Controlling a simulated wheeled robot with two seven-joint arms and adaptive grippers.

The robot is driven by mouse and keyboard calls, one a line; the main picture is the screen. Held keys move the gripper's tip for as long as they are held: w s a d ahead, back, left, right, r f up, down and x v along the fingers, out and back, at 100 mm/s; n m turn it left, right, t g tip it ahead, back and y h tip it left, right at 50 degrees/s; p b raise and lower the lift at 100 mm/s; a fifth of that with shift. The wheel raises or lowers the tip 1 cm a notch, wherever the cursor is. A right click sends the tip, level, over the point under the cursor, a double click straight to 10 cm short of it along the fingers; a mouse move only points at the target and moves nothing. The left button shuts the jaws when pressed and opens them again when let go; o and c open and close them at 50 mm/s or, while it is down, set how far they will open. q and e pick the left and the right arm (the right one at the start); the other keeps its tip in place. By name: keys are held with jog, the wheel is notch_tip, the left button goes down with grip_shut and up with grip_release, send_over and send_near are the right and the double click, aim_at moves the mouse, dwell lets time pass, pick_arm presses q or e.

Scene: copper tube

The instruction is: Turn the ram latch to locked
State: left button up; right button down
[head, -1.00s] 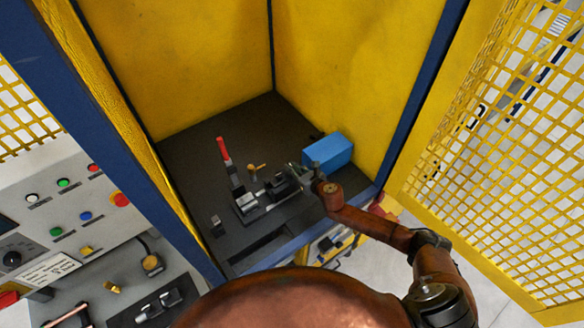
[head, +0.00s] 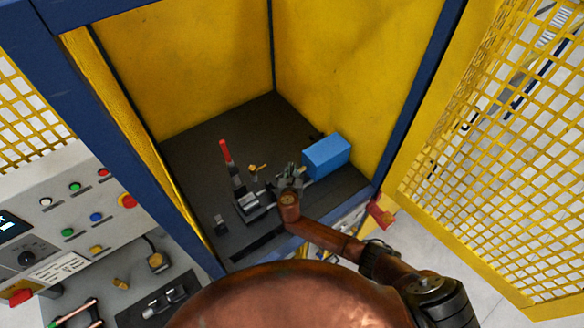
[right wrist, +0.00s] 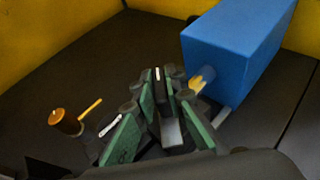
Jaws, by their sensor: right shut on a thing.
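My right gripper (head: 289,178) is at the fixture on the dark cabinet floor, just left of the blue block; it also shows in the right wrist view (right wrist: 159,92). Its green-padded fingers are closed around a small dark upright piece with a white mark (right wrist: 157,75), which looks like the latch handle. The fingers hide most of this piece, so I cannot read its latch position. The blue block (head: 326,156) has a brass-tipped rod facing the gripper in the right wrist view (right wrist: 201,80). My left gripper is in neither view.
A red-handled lever (head: 225,152) and a brass knob with a thin pin (right wrist: 67,122) stand left of the gripper. Yellow walls enclose the back. A yellow mesh door (head: 490,150) stands open at right. A button panel (head: 70,215) is at left.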

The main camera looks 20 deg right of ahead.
jog(key=shift+m+g+h, duration=0.3)
jog(key=shift+m+h, duration=0.3)
jog(key=shift+h, duration=0.3)
jog(key=c, duration=2)
grip_release()
jog(key=shift+o, duration=0.2)
